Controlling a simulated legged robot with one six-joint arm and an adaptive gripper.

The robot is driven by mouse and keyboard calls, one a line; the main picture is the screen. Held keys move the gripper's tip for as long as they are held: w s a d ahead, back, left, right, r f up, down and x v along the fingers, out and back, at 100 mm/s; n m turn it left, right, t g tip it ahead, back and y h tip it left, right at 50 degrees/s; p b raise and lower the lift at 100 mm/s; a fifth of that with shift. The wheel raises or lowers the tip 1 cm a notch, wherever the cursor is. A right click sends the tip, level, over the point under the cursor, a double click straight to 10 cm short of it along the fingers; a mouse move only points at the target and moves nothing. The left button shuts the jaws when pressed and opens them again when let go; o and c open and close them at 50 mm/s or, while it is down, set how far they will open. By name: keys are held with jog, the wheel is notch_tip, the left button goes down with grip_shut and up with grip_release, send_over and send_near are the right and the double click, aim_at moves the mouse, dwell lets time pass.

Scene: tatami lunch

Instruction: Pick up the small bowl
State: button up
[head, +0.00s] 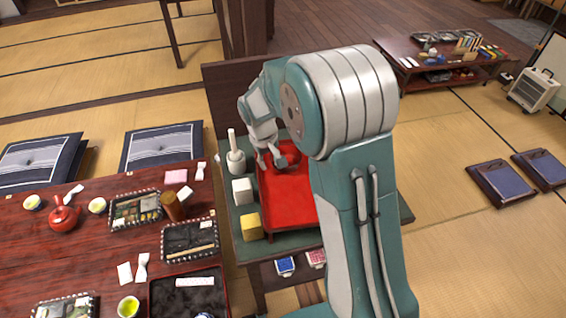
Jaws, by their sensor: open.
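My gripper (271,163) is open and points down over the far left part of a small red stand (290,210). I cannot tell how high above the stand it is. A red rounded shape (287,149) shows just behind the gripper, partly hidden by it and my arm; it may be the small bowl, but its form is unclear. A white cup-like vessel (236,164) with an upright white stick stands left of the gripper. My arm hides the right part of the stand.
The stand is on a dark green-topped table (236,228) with a white block (243,191) and a yellow block (250,226). A low red-brown table (90,236) with bento boxes, a red teapot (63,217) and green tea cups is at left. A raised board (222,90) backs the green-topped table.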

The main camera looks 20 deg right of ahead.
jog(key=shift+d+f, duration=0.3)
jog(key=shift+d, duration=0.3)
grip_shut()
jog(key=shift+a, duration=0.3)
